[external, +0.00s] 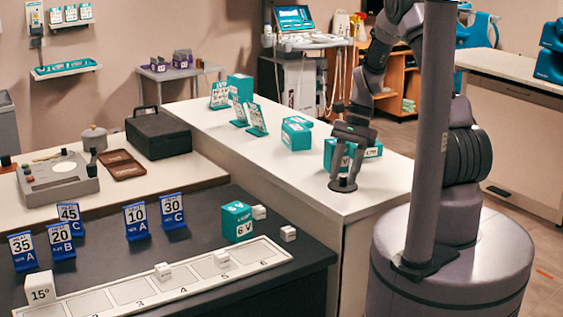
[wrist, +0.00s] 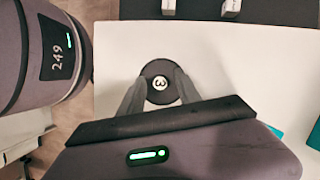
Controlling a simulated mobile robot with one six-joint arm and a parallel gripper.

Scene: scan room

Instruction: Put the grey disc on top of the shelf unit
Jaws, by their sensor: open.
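A dark grey disc (wrist: 160,82) with a white mark at its centre lies on the white counter (wrist: 225,60). In the external view the disc (external: 343,185) shows as a dark round shape near the counter's front right end. My gripper (external: 346,172) points down just over it. In the wrist view my gripper (wrist: 159,90) has its two fingers apart, one at each side of the disc. I cannot tell whether they touch it. A wooden unit with open shelves (external: 396,72) stands at the back, partly hidden by my arm; it looks like the shelf unit.
Teal boxes (external: 296,133) and several teal cards stand along the counter, some close behind my gripper. A dark table (external: 190,215) with numbered cards, small white blocks and a slotted strip (external: 130,291) adjoins it. An equipment cart (external: 300,75) stands left of the wooden unit.

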